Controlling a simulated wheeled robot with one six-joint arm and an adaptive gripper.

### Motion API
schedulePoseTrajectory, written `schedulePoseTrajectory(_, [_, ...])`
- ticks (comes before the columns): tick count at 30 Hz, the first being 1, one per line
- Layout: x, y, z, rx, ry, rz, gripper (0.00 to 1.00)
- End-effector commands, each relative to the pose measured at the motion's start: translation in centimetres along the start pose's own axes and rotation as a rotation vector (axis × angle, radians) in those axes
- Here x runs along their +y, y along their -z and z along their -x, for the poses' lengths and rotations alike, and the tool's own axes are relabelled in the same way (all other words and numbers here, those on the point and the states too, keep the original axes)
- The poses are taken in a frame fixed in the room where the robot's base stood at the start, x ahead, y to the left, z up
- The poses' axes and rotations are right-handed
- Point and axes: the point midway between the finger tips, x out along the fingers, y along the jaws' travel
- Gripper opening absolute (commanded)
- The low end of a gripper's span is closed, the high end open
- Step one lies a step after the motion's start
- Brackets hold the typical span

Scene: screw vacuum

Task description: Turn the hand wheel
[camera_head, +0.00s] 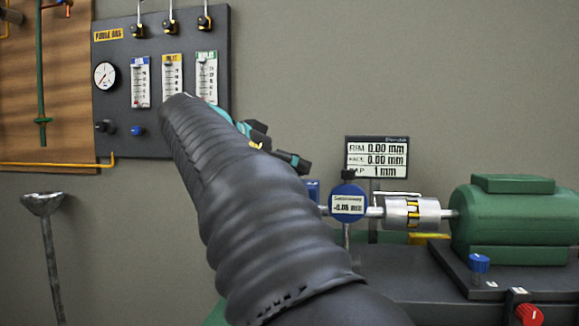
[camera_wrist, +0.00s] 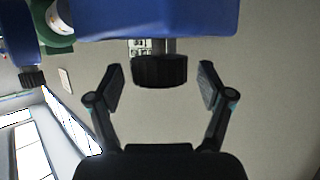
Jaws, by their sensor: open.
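A black ribbed round knob (camera_wrist: 159,71), which looks like the hand wheel, sits on a short metal stem under a blue body (camera_wrist: 155,18) in the wrist view. My gripper (camera_wrist: 162,84) is open, with one finger on each side of the knob and a gap on both sides. The knob is between the fingertips in the picture; how deep it sits between them I cannot tell. In the head view my gripper (camera_head: 284,147) shows only partly behind my dark sleeved arm. The knob is hidden there.
A second black knob (camera_wrist: 33,78) is at the left in the wrist view, near a green part (camera_wrist: 58,42). In the head view, a green motor (camera_head: 515,220), a coupling (camera_head: 408,212) and a blue dial gauge (camera_head: 347,202) stand right of my arm. A gas panel (camera_head: 115,120) hangs behind.

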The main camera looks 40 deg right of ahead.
Motion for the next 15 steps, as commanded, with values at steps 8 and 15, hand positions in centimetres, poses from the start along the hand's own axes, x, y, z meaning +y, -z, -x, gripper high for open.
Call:
schedulePoseTrajectory(8, [0.01, 0.03, -0.55, 0.000, 0.001, 0.000, 0.79])
schedulePoseTrajectory(15, [0.02, 0.03, -0.53, 0.000, 0.000, 0.000, 0.44])
